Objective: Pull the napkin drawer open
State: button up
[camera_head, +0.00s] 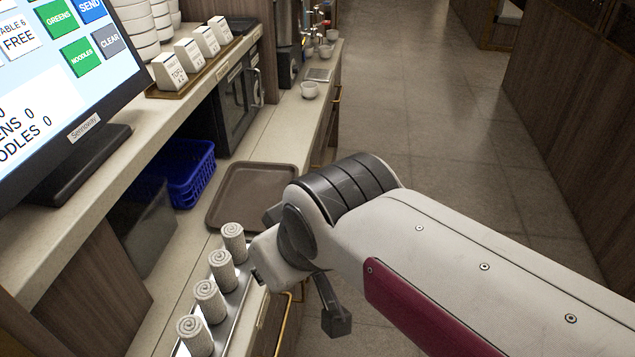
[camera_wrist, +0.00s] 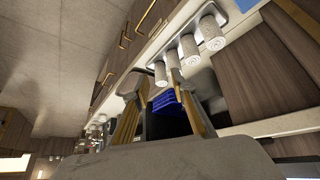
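Wooden drawer fronts with long brass handles run along the counter front. One brass handle (camera_head: 283,325) shows below the rolled napkins (camera_head: 208,300) in the head view, and its drawer looks shut. No label marks which drawer is the napkin drawer. In the wrist view, brass handles (camera_wrist: 125,43) line the fronts at the upper left. My gripper (camera_wrist: 156,82) has its two fingers spread apart with nothing seen between them. In the head view it is at the counter's front edge, beside the napkins, and its fingertips are partly hidden by my wrist.
The napkins stand upright in a metal holder. Cups (camera_head: 310,90) stand farther along. The floor aisle (camera_head: 430,100) is clear.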

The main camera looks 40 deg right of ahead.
jog(key=w+d+r+n+t, duration=0.1)
jog(key=w+d, duration=0.1)
jog(key=w, duration=0.4)
jog(key=w+d+r+n+t, duration=0.1)
jog(key=w+d, duration=0.1)
jog(key=w, duration=0.5)
jog(key=w+d+f+n+t+h, duration=0.25)
jog(key=w+d, duration=0.65)
jog(key=w, duration=0.5)
jog(key=w+d+f+n+t+h, duration=0.1)
jog(key=w+d+f+n, duration=0.15)
jog(key=w+d, duration=0.85)
jog(key=w+d+f+n+t+h, duration=0.15)
jog(key=w+d+f, duration=0.25)
jog(key=d+f, duration=0.45)
jog(key=w+d+f+n+t+h, duration=0.1)
jog(key=w+d+f+n+h, duration=0.2)
jog(key=d+f, duration=0.5)
jog(key=s+f+n, duration=0.1)
jog(key=f+n, duration=0.2)
jog(key=f, duration=0.6)
jog(key=s+a+f+n+y, duration=0.1)
jog(key=f+n, duration=0.3)
jog(key=f, duration=0.5)
jog(key=shift+s+f, duration=0.15)
jog(key=shift+s, duration=0.5)
jog(key=shift+w, duration=0.2)
jog(key=shift+x, duration=3.6)
